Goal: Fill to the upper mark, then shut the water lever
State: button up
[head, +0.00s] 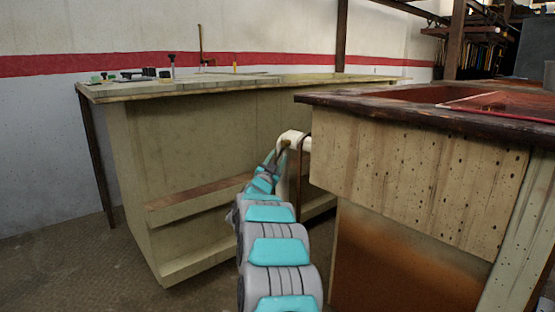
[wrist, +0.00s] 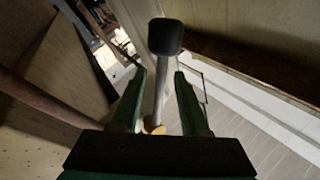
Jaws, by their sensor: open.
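In the wrist view a lever with a black knob (wrist: 165,37) on a pale metal rod (wrist: 160,85) shows between the fingers of my gripper (wrist: 160,74). The gripper is open, with one dark green finger on each side of the rod. I cannot tell whether either finger touches it. A small brass-coloured part (wrist: 153,127) shows at the rod's lower end. No vessel, upper mark or water can be made out.
A pale bench (head: 190,140) with small items on top stands at the back left. A wooden bench (head: 420,170) with a dark edge and a red top stands close on the right of my arm. The floor (head: 80,265) at the left is clear.

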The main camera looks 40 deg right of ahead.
jog(key=v, duration=0.7)
jog(key=shift+s+a, duration=0.2)
jog(key=shift+a, duration=0.15)
jog(key=shift+f, duration=0.1)
